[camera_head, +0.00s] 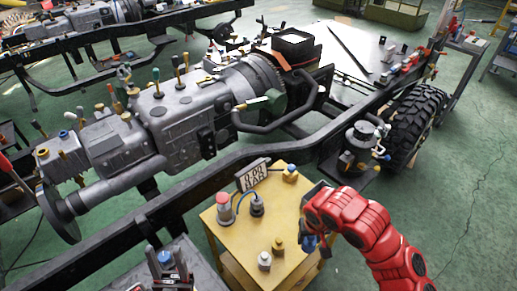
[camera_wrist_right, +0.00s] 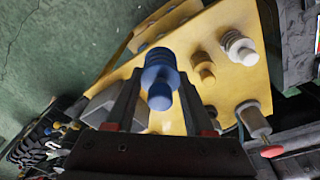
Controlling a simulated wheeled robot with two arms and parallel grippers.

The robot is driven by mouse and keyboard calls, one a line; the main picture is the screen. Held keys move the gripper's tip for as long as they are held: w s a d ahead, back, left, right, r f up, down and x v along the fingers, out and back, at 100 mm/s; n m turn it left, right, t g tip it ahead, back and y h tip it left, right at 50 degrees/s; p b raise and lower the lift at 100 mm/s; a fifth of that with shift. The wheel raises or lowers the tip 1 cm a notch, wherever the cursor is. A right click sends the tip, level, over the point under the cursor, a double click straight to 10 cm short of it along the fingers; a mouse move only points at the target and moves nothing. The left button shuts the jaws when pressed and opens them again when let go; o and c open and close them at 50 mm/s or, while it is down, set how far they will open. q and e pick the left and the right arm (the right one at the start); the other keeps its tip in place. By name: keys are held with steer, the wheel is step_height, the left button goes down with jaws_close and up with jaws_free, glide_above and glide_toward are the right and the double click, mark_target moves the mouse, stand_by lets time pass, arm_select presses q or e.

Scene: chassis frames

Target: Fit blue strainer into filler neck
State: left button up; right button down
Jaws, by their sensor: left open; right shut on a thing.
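The blue strainer (camera_wrist_right: 160,72), a ribbed piece with a rounded knob, is held between the dark fingers of my right gripper (camera_wrist_right: 152,100). In the head view the strainer (camera_head: 308,243) shows below the red right arm, over the right side of the yellow table (camera_head: 225,243). My left gripper (camera_head: 168,258) appears at the bottom left with its two dark fingers apart. A blue-and-red piece shows between or under them; I cannot tell which. I cannot tell for certain which opening is the filler neck; a blue-ringed port (camera_head: 63,134) sits on the gearbox at left.
A grey stepped plug (camera_head: 264,261), a yellow plug (camera_head: 278,245), a red-topped button (camera_head: 224,205) and a small display (camera_head: 253,175) stand on the table. The black chassis rail (camera_head: 215,175) runs behind it, with a wheel (camera_head: 417,122) at right. Green floor is clear at right.

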steer(key=w+r, duration=0.1)
steer(key=w+a+r, duration=0.1)
steer(key=w+r, duration=0.1)
steer(key=shift+w+a+r, duration=0.1)
steer(key=shift+w+r, duration=0.15)
steer(key=shift+r, duration=0.05)
steer(key=shift+a, duration=0.15)
